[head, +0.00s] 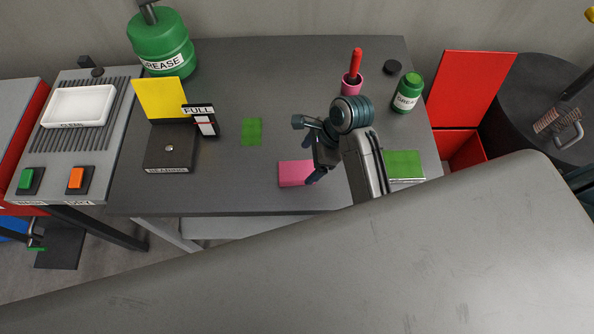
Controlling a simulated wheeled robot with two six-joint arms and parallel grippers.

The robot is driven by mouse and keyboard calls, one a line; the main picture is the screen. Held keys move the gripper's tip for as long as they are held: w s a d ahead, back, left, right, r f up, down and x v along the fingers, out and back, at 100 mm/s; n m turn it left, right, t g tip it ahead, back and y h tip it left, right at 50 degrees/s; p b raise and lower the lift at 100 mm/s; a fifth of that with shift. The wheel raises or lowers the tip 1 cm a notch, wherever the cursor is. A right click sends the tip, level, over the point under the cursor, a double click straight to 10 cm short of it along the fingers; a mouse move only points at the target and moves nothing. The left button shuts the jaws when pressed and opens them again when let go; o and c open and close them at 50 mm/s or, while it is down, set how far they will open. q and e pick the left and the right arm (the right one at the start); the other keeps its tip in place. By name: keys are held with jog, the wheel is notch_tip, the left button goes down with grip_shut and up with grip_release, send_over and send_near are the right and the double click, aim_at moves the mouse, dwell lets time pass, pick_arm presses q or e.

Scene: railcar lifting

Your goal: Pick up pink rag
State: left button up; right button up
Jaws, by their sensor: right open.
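The pink rag (293,174) lies flat on the dark grey table (225,190) near its front edge. My right gripper (312,162) is above the table at the rag's right side, its dark fingers pointing down and left. The gripper is open, and nothing shows between its fingers. Part of the rag's right end is hidden behind the gripper. I cannot tell whether the fingers touch the rag. My left gripper does not show.
A green square (251,131) lies left of the rag, and a green-topped block (403,164) stands right of my arm. A pink cup (352,85) with a red-handled tool and a green grease jar (407,94) stand behind. A large grey surface (350,270) fills the foreground.

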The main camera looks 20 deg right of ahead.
aim_at(299, 170)
jog(key=shift+a+f, duration=0.35)
jog(key=shift+f, duration=0.15)
jog(key=p+x, duration=0.2)
jog(key=x, duration=0.2)
jog(key=shift+w+d+f, duration=0.1)
jog(key=shift+w+f, duration=0.1)
jog(key=shift+f, duration=0.3)
jog(key=c, duration=1.1)
jog(key=shift+w+r, duration=0.1)
jog(key=shift+r, duration=0.05)
